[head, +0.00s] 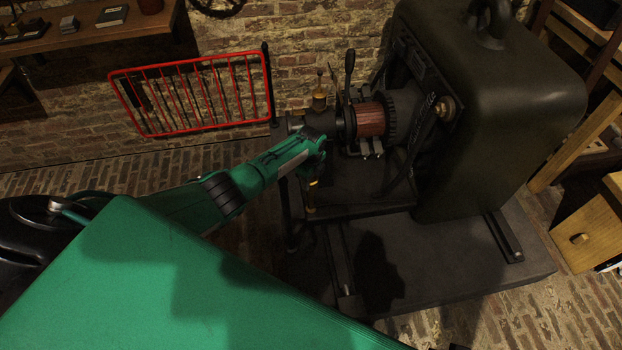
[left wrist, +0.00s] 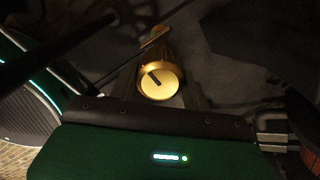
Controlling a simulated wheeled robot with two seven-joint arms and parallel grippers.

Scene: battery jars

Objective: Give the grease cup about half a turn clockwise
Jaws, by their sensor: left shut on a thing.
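The grease cup (left wrist: 161,83) is a round brass piece with a flat cap in the left wrist view. A short dark mark on the cap points up and left from near its middle. My left gripper (head: 319,147) is at the shaft end of the machine in the head view. In the left wrist view its fingers stand on both sides of the cup and are shut on it. In the head view the gripper hides the held cup, or I cannot make it out. My right gripper is in neither view.
A big dark machine (head: 490,95) with a copper-coloured drum (head: 371,119) stands on a grey plinth (head: 450,270). A brass fitting (head: 319,102) and a black lever (head: 349,70) rise near my gripper. A red barrier (head: 195,94) stands by the brick wall.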

